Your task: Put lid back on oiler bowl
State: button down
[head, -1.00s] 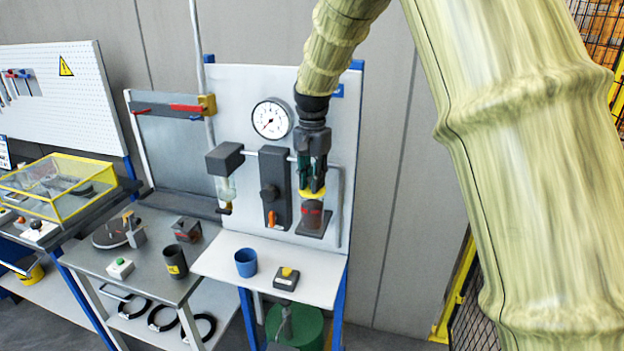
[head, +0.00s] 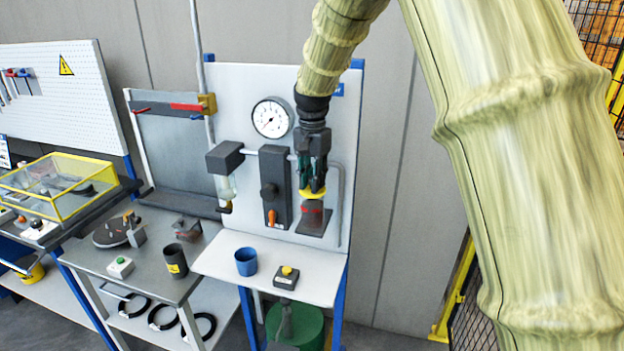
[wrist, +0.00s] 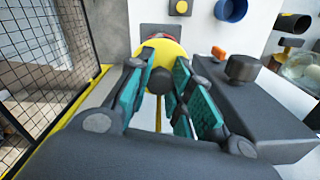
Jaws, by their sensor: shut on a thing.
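The yellow lid (head: 312,193) is in my gripper (head: 312,186), right over the oiler bowl (head: 313,215) on the white panel. In the wrist view the lid (wrist: 168,55) shows as a yellow disc, with the green-padded fingers of my gripper (wrist: 160,85) closed around its dark knob. The bowl is dark and reddish, standing on a grey bracket below the lid. In the wrist view the lid covers most of the bowl, so I cannot tell whether the lid is fully seated.
A grey valve block (head: 275,188) with an orange lever stands close left of my gripper. A pressure gauge (head: 272,118) is above it. A blue cup (head: 246,262) and a yellow-button box (head: 286,277) stand on the white shelf (head: 222,262) below. A pipe runs close on the right.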

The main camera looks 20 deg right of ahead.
dwell(0.4)
jog(key=c, duration=1.2)
grip_release()
jog(key=shift+o, duration=0.2)
jog(key=o, duration=0.4)
jog(key=shift+o, duration=0.2)
jog(key=shift+r, duration=0.1)
jog(key=shift+r, duration=3.4)
